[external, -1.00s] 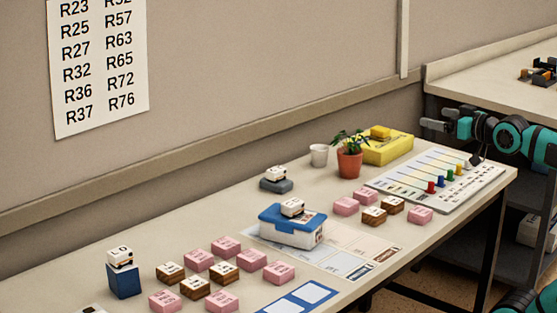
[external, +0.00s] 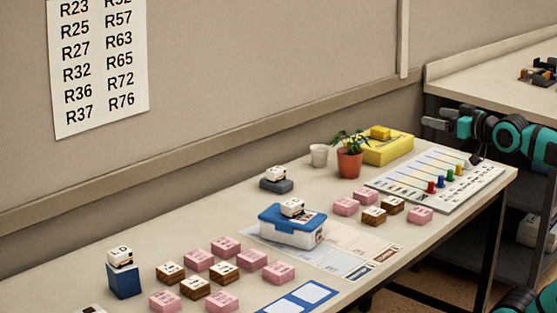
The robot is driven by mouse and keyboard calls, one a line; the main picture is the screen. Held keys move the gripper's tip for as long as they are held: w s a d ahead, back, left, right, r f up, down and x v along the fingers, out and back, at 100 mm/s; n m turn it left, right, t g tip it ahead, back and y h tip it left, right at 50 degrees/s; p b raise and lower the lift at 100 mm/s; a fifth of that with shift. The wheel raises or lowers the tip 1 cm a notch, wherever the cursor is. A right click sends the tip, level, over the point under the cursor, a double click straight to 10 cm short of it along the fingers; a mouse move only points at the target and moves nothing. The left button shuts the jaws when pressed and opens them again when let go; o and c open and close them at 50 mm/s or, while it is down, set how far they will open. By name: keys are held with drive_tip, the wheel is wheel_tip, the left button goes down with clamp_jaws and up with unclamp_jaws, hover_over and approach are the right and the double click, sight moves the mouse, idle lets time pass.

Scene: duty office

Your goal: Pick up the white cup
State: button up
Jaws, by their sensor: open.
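The white cup (external: 319,156) stands upright at the back of the table, close to the wall. It is small and sits just left of a potted plant. My gripper (external: 430,118) is at the right, over the back right part of the scene, well to the right of the cup and apart from it. Its grey fingers point left; it is open and holds nothing that I can see.
A plant in a terracotta pot (external: 349,163) and a yellow box (external: 388,148) stand between the cup and my gripper. A board with coloured pegs (external: 437,177) lies at the table's right end. A grey block (external: 276,185) with a white cube sits left of the cup. Pink and brown blocks lie in front.

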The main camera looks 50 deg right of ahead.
drive_tip(key=w+d+r+n+g, duration=0.1)
drive_tip(key=w+r+n+g, duration=0.15)
drive_tip(key=w, duration=0.45)
drive_tip(key=w+d+r+n+g, duration=0.1)
drive_tip(key=w+n+g, duration=0.15)
drive_tip(key=w, duration=0.35)
drive_tip(key=n+g, duration=1.2)
drive_tip(key=n, duration=0.8)
hover_over(319, 154)
drive_tip(key=w+d, duration=0.2)
wheel_tip(319, 154, down, 15)
drive_tip(key=f, duration=1.6)
drive_tip(key=shift+s+d+f, duration=0.1)
drive_tip(key=shift+s+f, duration=0.1)
drive_tip(key=shift+f, duration=0.2)
drive_tip(key=c, duration=1.1)
